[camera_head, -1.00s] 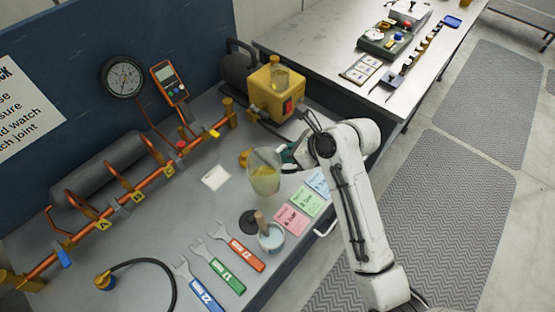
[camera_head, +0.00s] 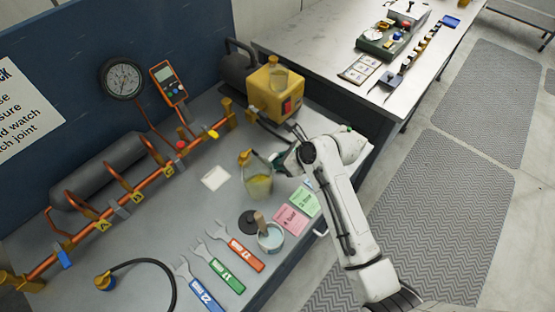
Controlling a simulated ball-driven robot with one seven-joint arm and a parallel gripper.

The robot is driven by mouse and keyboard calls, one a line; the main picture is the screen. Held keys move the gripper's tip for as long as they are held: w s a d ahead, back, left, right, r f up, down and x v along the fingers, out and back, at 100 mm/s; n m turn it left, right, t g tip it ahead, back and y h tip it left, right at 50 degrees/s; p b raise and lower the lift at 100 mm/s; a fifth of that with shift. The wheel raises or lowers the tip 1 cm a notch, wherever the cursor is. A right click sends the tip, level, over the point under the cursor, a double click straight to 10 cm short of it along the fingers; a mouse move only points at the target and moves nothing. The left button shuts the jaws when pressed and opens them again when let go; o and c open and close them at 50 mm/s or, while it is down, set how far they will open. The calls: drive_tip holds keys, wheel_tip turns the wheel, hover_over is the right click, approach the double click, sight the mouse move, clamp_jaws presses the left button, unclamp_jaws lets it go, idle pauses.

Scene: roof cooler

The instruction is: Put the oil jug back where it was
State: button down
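The oil jug (camera_head: 259,187) is a clear container with yellow oil low inside. It stands about upright over the grey bench, between a small white card and the coloured cards. I cannot tell whether its base touches the bench. My gripper (camera_head: 279,164) is at the jug's upper right side and appears shut on it. The fingertips are partly hidden by the wrist and the jug.
A white pot with a brush (camera_head: 270,236), a dark disc (camera_head: 249,222) and several spanners (camera_head: 241,251) lie in front. A yellow pump (camera_head: 275,92) stands behind. A white card (camera_head: 215,178) lies left.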

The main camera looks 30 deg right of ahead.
drive_tip(key=c, duration=1.1)
unclamp_jaws()
drive_tip(key=v, duration=1.2)
drive_tip(key=s+f+n+g+h, duration=0.2)
drive_tip(key=s+f+n+g, duration=0.1)
drive_tip(key=s+n, duration=0.8)
drive_tip(key=s+a+f+n+g+h, duration=0.1)
drive_tip(key=s+f+n+g+h, duration=0.2)
drive_tip(key=s+n, duration=0.9)
wheel_tip(320, 180, down, 3)
drive_tip(key=n, duration=0.6)
drive_tip(key=shift+a+r+n+g, duration=0.2)
drive_tip(key=shift+a+n+g, duration=0.05)
drive_tip(key=shift+n+g, duration=0.15)
drive_tip(key=shift+s, duration=0.1)
